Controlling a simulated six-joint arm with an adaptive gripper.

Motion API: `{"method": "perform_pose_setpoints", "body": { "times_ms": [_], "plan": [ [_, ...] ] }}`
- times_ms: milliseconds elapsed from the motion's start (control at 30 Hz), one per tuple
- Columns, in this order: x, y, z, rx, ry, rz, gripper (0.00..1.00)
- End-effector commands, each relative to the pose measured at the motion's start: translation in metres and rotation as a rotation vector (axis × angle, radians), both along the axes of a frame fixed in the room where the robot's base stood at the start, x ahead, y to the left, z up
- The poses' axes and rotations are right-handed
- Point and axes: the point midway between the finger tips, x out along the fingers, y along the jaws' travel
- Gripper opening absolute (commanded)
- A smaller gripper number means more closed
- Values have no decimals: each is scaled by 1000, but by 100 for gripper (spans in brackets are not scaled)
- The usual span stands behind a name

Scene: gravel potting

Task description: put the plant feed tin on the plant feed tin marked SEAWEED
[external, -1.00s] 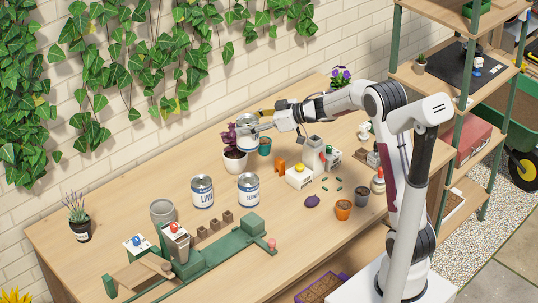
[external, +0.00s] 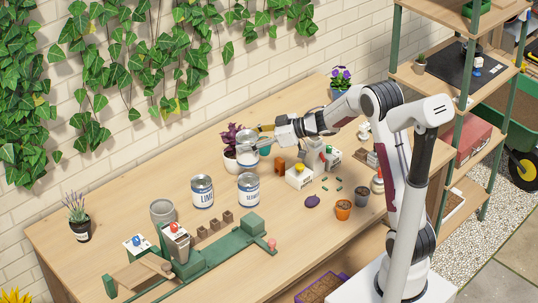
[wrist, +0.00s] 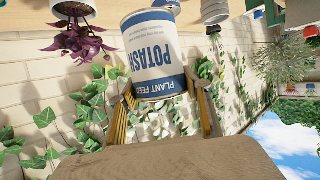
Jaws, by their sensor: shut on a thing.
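My gripper (external: 264,141) is shut on a plant feed tin (external: 246,158), silver with a white and blue label. In the wrist view this tin (wrist: 152,50) reads POTASH, PLANT FEED upside down, between both fingers. In the external view it appears just above another white and blue tin (external: 249,189) standing on the table; I cannot tell whether they touch. That lower tin's word is too small to read surely. A third similar tin (external: 202,191) stands to its left, its label apparently LIME. Part of a tin (wrist: 167,5) shows behind the held one in the wrist view.
A purple-leaved plant in a white pot (external: 231,160) stands close behind the held tin. A grey pot (external: 162,211) and a green bench device (external: 205,258) are front left. A white box (external: 299,177) and small pots are to the right.

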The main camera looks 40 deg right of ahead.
Motion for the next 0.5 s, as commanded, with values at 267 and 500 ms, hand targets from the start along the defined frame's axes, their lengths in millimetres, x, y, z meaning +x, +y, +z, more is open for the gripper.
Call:
{"method": "perform_pose_setpoints", "body": {
  "times_ms": [267,500],
  "plan": [
    [0,0,-31,1,0,0,16],
    [0,0,-34,1,-2,0,16]
  ]
}}
